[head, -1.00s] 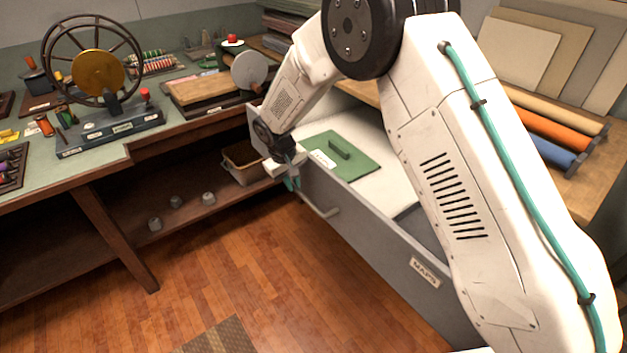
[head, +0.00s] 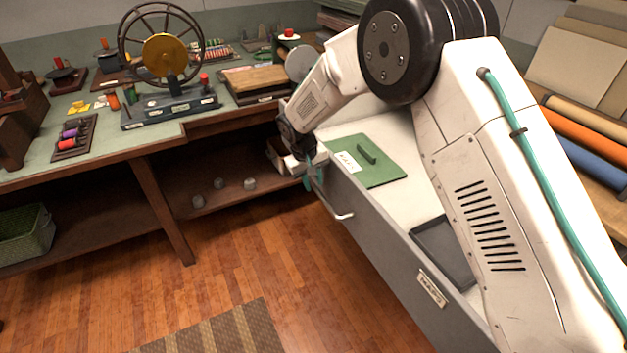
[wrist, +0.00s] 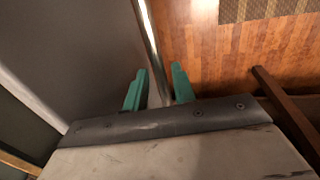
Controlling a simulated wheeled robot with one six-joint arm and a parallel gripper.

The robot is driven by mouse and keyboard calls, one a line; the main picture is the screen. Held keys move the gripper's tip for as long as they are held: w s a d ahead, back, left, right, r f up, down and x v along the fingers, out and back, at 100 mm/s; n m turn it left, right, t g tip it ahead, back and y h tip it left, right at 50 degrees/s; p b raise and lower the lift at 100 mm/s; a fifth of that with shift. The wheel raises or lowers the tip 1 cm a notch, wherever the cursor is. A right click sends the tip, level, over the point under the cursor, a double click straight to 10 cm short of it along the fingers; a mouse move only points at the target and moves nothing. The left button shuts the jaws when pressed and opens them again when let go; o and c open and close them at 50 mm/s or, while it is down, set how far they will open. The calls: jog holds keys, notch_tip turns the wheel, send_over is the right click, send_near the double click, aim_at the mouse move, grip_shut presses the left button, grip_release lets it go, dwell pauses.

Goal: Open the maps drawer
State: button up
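The maps drawer's grey front (head: 385,265) carries a label reading MAPS (head: 432,289). The drawer stands pulled out, and its pale inside shows from above. Inside lie a green board (head: 378,172) with a dark grip and a dark shallow tray (head: 440,250), partly hidden by my arm. A metal bar handle (head: 340,212) runs along the drawer front. My gripper (head: 312,178) is at the handle's far end. In the wrist view, the teal fingers of my gripper (wrist: 160,70) stand on either side of the bar handle (wrist: 151,40), with a gap visible on the right side.
A workbench (head: 150,135) with a spoked wheel device (head: 160,45) and spools stands at the left. Its lower shelf holds several small grey weights. A green basket (head: 25,232) sits at the far left. The wood floor (head: 235,250) before the drawer is clear except for a striped mat (head: 220,330).

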jog(key=shift+o, duration=0.2)
jog(key=shift+r, duration=0.1)
notch_tip(320, 180, up, 8)
jog(key=a, duration=0.1)
jog(key=shift+s+f, duration=0.25)
jog(key=shift+s, duration=0.1)
jog(key=shift+a, duration=0.1)
jog(key=s+d+r+m, duration=0.2)
jog(key=s+d+r, duration=0.5)
jog(key=s+d, duration=0.4)
jog(key=s+d+r+m+y, duration=0.1)
jog(key=s+d+r+m, duration=0.1)
jog(key=s+d+r, duration=0.5)
jog(key=s+d+r+m, duration=0.2)
jog(key=s+d+r, duration=0.5)
jog(key=s+d, duration=0.9)
jog(key=s, duration=0.7)
jog(key=shift+d+r+y, duration=0.2)
jog(key=shift+r+y, duration=0.2)
